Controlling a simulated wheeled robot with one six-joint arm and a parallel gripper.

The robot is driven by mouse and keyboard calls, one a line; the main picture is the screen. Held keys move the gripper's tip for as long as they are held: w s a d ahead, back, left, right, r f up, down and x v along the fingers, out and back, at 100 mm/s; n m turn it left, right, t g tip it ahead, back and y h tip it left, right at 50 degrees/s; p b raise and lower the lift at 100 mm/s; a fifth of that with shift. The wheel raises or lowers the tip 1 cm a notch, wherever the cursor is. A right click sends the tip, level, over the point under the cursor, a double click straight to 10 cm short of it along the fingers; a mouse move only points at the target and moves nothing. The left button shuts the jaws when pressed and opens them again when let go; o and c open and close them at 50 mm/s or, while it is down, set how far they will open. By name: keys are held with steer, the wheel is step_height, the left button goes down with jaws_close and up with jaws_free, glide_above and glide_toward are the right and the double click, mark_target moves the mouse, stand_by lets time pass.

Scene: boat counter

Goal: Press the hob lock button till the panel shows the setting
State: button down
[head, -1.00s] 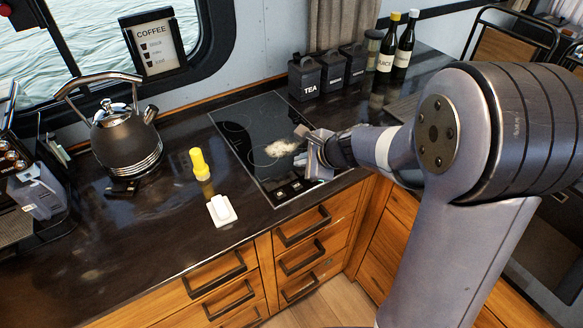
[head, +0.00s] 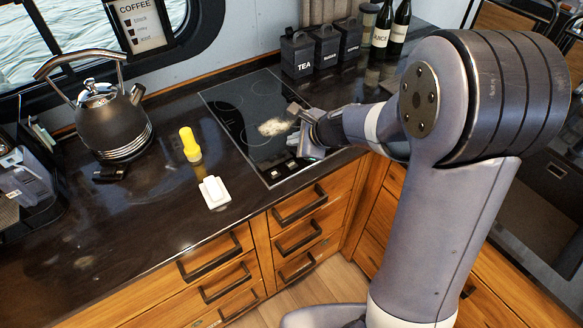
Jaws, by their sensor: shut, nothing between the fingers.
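The black glass hob (head: 232,113) is set into the dark counter. A row of small dark control buttons (head: 279,171) runs along its front edge, with pale marks too small to read. My gripper (head: 303,135) is shut and empty, low over the front right part of the hob. It hides the right end of the control row, so I cannot tell whether it touches a button. A small greenish glow shows just under the gripper; I cannot tell whether it is the panel. No setting is readable.
A beige smear (head: 275,127) lies on the hob glass. Dark canisters (head: 297,54) and bottles (head: 400,28) stand behind. The front left counter is clear.

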mark_target(295, 166)
steer(key=shift+f+b, duration=2.4)
steer(key=shift+f, duration=0.65)
steer(key=shift+f+b, duration=0.4)
steer(key=shift+b, duration=0.1)
steer(key=shift+f+b, duration=0.4)
steer(key=shift+r, duration=0.15)
steer(key=shift+r+p, duration=0.7)
steer(key=shift+r, duration=0.1)
step_height(295, 166, up, 5)
steer(key=p, duration=0.4)
